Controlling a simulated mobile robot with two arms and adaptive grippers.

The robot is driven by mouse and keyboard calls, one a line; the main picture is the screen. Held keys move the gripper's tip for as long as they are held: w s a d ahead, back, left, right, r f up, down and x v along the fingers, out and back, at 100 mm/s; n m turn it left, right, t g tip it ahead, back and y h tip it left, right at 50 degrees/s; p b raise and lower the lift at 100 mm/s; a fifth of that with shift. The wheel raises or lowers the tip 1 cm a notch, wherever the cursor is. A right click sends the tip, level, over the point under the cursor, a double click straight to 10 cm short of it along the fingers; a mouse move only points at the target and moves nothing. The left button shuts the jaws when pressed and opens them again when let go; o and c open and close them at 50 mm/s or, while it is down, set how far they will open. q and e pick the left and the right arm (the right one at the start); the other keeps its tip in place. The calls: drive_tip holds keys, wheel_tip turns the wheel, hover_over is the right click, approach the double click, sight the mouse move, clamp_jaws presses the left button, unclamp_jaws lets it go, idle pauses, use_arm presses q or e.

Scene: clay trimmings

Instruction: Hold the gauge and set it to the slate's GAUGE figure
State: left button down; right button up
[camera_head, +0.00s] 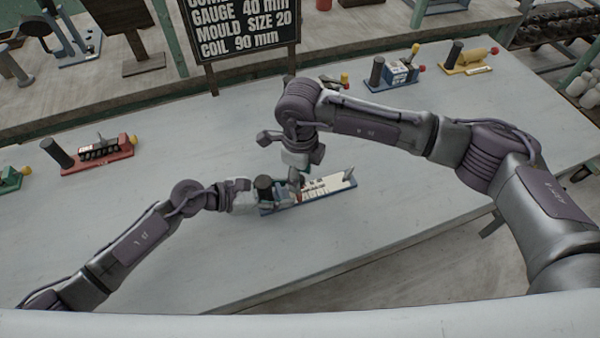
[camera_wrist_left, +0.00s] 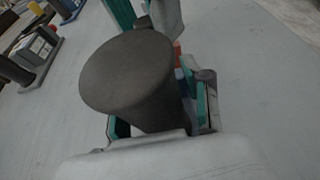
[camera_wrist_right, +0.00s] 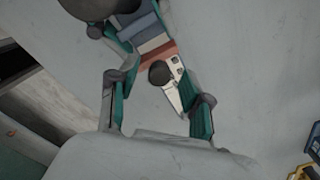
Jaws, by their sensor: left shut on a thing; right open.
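The gauge has a blue base and a white marked plate (camera_head: 330,186) and lies on the pale table. A dark round post (camera_head: 264,182) stands at its left end; it fills the left wrist view (camera_wrist_left: 130,75). My left gripper (camera_head: 258,192) is shut on this post. My right gripper (camera_head: 297,172) is open just above the middle of the gauge. In the right wrist view a small dark knob (camera_wrist_right: 160,72) shows between its open fingers (camera_wrist_right: 157,100), apart from them. The slate (camera_head: 240,25) reads GAUGE 40 mm. The gauge's own reading is too small to tell.
A red tool (camera_head: 100,152) sits to the left, with part of a green one (camera_head: 10,180) at the edge. A blue tool (camera_head: 396,75) and a yellow one (camera_head: 467,62) stand back right. The table's front is clear.

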clamp_jaws()
idle(0.3)
drive_tip(key=shift+w+d, duration=0.15)
drive_tip(key=shift+d, duration=0.4)
unclamp_jaws()
wheel_tip(320, 180, up, 12)
idle(0.4)
